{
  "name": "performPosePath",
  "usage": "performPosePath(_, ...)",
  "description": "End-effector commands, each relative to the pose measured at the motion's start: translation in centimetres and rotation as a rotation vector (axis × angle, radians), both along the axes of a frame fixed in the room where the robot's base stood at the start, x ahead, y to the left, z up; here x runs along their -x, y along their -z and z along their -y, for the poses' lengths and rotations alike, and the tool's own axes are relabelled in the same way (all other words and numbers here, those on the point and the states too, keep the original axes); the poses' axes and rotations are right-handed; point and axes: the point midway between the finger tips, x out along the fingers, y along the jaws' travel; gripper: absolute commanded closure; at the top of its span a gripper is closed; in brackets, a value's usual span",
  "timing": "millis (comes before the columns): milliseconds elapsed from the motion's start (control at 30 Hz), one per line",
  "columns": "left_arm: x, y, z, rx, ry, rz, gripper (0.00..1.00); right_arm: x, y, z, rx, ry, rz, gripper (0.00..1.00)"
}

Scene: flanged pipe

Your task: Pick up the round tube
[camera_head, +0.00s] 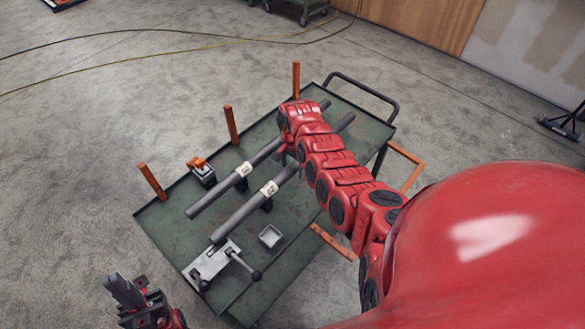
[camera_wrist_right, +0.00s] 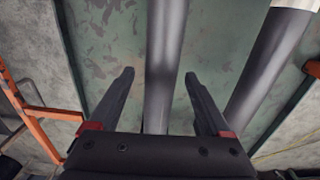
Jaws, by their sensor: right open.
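Two long grey round tubes lie side by side across a green cart top: one on the left (camera_head: 211,194) and one on the right (camera_head: 238,215). Each carries a white label. My right arm reaches over them and covers part of their far halves. In the right wrist view my right gripper (camera_wrist_right: 160,97) is open, with one tube (camera_wrist_right: 165,60) running between its fingers, apart from both. The second tube (camera_wrist_right: 268,60) lies to the right, outside the fingers. My left gripper (camera_head: 125,290) is off the cart's near left corner; its jaw opening is unclear.
The green cart (camera_head: 165,225) has upright orange posts (camera_head: 231,125) along its left side and a dark handle (camera_head: 365,88) at the far end. A metal clamp plate (camera_head: 212,262), a small square dish (camera_head: 270,236) and an orange-topped device (camera_head: 200,171) sit on it.

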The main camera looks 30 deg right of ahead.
Motion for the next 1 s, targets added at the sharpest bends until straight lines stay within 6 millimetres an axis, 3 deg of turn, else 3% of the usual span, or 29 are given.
performPosePath(100,0.00,0.01,0.00,0.000,0.000,0.000,1.00,-0.03,-0.03,0.01,0.001,0.000,0.001,0.22)
performPosePath(533,0.00,0.00,0.00,0.000,0.000,0.000,1.00,-0.06,-0.07,0.02,0.001,0.000,0.001,0.99)
performPosePath(1000,0.00,0.01,0.00,0.000,0.000,0.000,1.00,-0.08,-0.09,0.04,0.001,0.000,0.003,1.00)
